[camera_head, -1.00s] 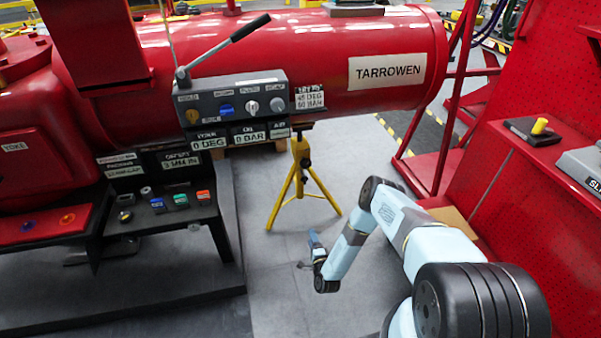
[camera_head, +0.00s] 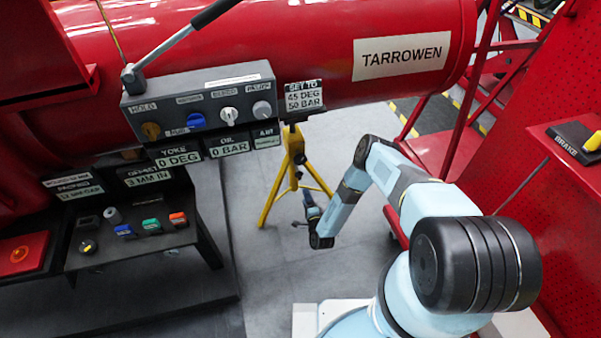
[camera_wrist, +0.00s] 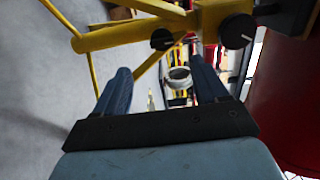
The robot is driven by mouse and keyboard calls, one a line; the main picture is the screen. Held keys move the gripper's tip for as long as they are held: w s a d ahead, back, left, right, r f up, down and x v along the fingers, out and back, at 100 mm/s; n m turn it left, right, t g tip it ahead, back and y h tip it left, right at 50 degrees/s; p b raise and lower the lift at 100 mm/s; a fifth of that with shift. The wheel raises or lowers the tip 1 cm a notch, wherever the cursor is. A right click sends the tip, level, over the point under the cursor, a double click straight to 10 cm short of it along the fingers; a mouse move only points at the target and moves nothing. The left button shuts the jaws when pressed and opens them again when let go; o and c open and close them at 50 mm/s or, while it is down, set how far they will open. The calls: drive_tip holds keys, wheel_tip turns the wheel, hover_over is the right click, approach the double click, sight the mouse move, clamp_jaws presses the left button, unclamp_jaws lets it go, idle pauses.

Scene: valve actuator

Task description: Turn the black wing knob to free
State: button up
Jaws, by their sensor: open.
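My gripper (camera_wrist: 160,85) is open and empty in the wrist view, its two blue fingers apart. It also shows small in the head view (camera_head: 308,213), low beside the yellow tripod stand (camera_head: 294,150). In the wrist view, two round black knobs, one left (camera_wrist: 162,39) and one right (camera_wrist: 237,31), sit at the yellow stand (camera_wrist: 130,35), beyond the fingertips and not touched. A small black knob with a yellow mark (camera_head: 87,246) is on the lower left console. I cannot tell which is the wing knob; no "free" label is readable.
The red TARROWEN cylinder (camera_head: 320,70) crosses above the stand. A grey valve panel (camera_head: 200,108) with a lever (camera_head: 180,35) hangs left of it. A red shelf with a yellow BRAKE knob (camera_head: 592,142) is at right. Grey floor (camera_head: 265,265) around the stand is clear.

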sight(300, 178)
drive_tip(key=x, duration=1.3)
drive_tip(key=shift+w+d, duration=0.3)
